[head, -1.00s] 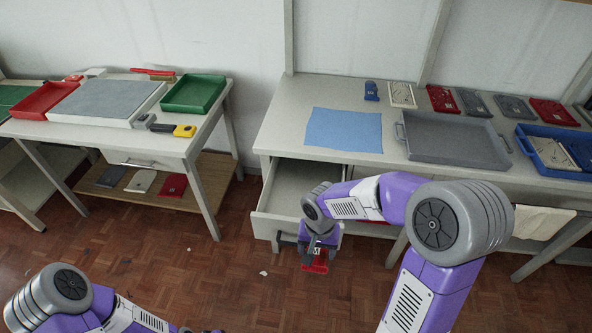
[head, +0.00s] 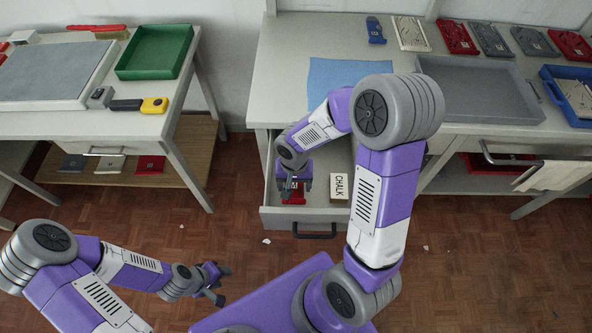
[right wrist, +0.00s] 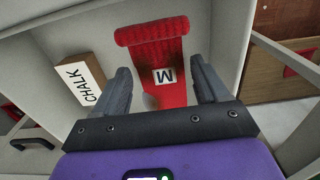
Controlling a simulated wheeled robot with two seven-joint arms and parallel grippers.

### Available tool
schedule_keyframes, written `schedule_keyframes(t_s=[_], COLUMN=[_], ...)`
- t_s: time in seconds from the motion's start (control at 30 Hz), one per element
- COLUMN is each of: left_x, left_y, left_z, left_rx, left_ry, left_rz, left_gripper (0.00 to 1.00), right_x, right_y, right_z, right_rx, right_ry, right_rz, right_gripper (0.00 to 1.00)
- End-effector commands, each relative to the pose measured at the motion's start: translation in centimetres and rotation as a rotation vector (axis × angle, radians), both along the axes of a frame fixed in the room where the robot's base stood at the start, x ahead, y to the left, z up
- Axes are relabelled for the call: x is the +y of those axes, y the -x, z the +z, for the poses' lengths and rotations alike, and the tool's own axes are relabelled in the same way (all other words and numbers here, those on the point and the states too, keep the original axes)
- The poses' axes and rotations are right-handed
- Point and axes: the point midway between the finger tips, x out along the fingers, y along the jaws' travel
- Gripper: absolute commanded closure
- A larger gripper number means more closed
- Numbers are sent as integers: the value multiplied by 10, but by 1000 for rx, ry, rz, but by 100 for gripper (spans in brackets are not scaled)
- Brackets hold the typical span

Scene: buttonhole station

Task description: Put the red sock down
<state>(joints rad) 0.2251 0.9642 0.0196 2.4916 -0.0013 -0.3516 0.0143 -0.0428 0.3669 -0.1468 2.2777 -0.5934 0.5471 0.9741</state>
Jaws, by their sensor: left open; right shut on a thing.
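The red sock (head: 295,194) is inside the open drawer (head: 271,186), at its left part. My right gripper (head: 294,183) points down into the drawer and is shut on the sock. In the right wrist view the sock (right wrist: 157,35) has a ribbed cuff and a white tag with an M. It sits between the fingers of my right gripper (right wrist: 162,85). I cannot tell whether the sock touches the drawer floor. My left gripper (head: 217,283) is open and empty, low over the floor at left.
A brown chalk box (head: 338,188) stands in the drawer to the right of the sock; it also shows in the right wrist view (right wrist: 84,82). A blue cloth (head: 330,77) and a grey tray (head: 478,90) lie on the table above. A towel (head: 553,177) hangs at right.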

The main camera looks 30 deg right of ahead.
Motion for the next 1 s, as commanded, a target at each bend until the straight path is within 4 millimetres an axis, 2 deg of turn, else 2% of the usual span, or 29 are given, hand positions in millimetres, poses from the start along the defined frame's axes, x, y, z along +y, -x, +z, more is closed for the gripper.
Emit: schedule_keyframes(t_s=[0.03,0.23,0.3,0.4,0.63,0.8,1.0], left_x=[0,0,0,0,0,0,0], left_y=[0,0,0,-1,-1,0,0], left_z=[-9,-25,-19,-18,-19,-20,-27], left_rx=[0,-1,0,-1,-1,-1,-1], left_ry=[0,0,0,0,0,0,0], left_rz=[0,0,0,0,0,0,0], left_gripper=[57,57,57,57,57,57,57], right_x=[0,0,-10,-18,-28,-41,-42], right_y=[1,1,-15,-28,-44,-67,-69], right_z=[-18,-60,-54,-53,-52,-53,-65], right_rx=[5,5,-3,-2,-2,-3,0], right_ry=[0,0,1,0,1,1,0], right_rz=[0,0,-7,-5,-4,-4,-1], right_gripper=[60,60,60,60,60,60,60])
